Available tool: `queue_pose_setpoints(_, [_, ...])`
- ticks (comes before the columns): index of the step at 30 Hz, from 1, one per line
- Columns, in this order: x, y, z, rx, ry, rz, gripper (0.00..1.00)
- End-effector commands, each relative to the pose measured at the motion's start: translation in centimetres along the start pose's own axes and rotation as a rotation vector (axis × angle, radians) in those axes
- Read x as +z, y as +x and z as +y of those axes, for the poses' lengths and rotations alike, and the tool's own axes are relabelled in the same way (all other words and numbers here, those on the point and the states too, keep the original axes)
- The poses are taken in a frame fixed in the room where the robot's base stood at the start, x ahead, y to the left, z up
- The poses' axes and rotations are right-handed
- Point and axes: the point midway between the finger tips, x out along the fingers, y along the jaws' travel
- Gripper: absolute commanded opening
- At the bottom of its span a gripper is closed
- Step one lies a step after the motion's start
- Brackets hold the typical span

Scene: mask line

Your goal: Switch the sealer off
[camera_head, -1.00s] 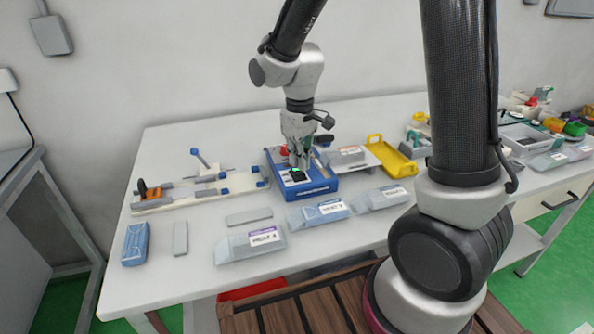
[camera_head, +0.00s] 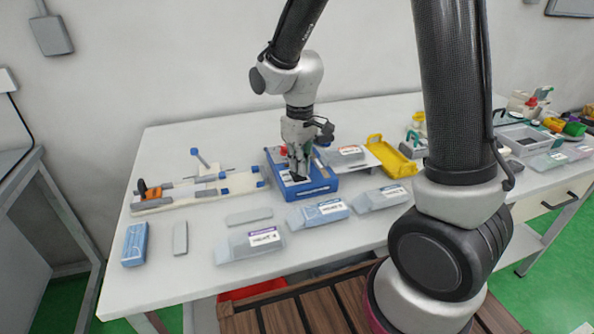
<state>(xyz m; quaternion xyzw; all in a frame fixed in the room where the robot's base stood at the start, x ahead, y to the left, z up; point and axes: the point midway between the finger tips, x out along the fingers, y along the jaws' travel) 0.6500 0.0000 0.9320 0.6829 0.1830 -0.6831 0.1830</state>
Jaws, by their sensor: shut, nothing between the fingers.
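The blue device (camera_head: 318,186), which looks like the sealer, sits mid-table with a dark panel (camera_head: 290,178) on top. A red part (camera_head: 283,150) shows at its back left. My gripper (camera_head: 298,176) points down over the panel, its fingers shut and empty. The fingertips are at or very near the panel; whether they touch it I cannot tell. They cover part of the panel, and no green light shows there.
A fixture with a blue-knobbed lever (camera_head: 196,160) lies to the left. Labelled pouches (camera_head: 250,245) lie along the front, with a grey block (camera_head: 249,216) behind them. A yellow tray (camera_head: 392,158) stands to the right. The back left of the table is clear.

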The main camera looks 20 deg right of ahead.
Motion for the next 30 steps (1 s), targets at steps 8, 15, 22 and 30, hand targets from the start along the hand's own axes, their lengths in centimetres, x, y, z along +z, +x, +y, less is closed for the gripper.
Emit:
queue_pose_setpoints(8, [0.0,0.4,0.0,0.000,0.000,-0.001,0.00])
queue_pose_setpoints(15, [0.0,0.8,0.0,0.000,0.000,0.000,0.00])
queue_pose_setpoints(22, [-0.1,-0.3,0.0,0.000,0.000,0.003,0.00])
queue_pose_setpoints(30, [-0.1,-2.7,0.0,0.000,0.000,0.003,0.00])
